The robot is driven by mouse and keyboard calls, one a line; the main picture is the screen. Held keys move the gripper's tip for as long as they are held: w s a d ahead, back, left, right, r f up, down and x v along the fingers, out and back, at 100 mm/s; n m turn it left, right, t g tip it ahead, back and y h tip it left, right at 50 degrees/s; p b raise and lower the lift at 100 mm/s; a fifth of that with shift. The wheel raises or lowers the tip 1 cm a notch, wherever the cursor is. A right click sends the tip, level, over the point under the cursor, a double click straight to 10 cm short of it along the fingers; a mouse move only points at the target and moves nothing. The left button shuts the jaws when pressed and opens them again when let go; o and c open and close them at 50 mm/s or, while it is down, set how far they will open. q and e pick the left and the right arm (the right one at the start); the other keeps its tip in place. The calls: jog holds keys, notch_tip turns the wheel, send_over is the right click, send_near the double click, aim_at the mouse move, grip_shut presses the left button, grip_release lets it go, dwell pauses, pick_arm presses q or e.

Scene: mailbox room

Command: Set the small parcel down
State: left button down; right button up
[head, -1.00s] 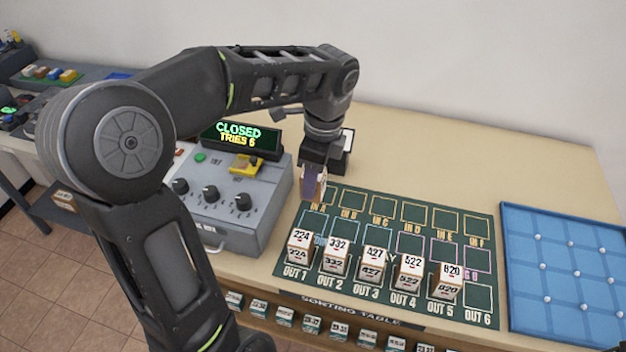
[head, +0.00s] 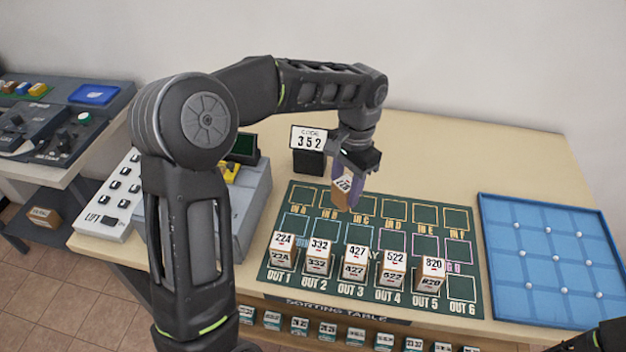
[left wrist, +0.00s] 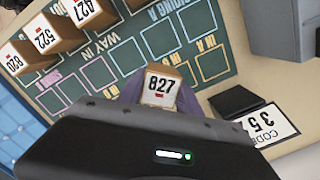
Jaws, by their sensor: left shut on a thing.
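My left gripper (head: 348,182) is shut on the small parcel (head: 342,190), a brown box with a white label. In the left wrist view the parcel (left wrist: 160,92) shows the number 827 between the fingers. In the head view it appears over the back row of the green sorting board (head: 462,262), around IN B and IN C. I cannot tell how high it is above the board. Parcels 224 (head: 283,250), 332 (head: 318,256), 427 (head: 354,262), 522 (head: 392,270) and 820 (head: 430,276) stand on OUT 1 to OUT 5.
A code stand (head: 309,142) reading 352 stands behind the board. A grey control box (head: 250,205) is at the left and a blue tray (head: 552,250) with white pegs at the right. OUT 6 and the IN squares at the right are empty.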

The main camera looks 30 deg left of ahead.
pick_arm(q)
jog(key=d+f+n, duration=0.1)
jog(key=w+d+n, duration=0.1)
jog(key=w+d+f+n, duration=0.1)
jog(key=d+n, duration=0.1)
jog(key=shift+w+f, duration=0.2)
jog(key=shift+f, duration=0.15)
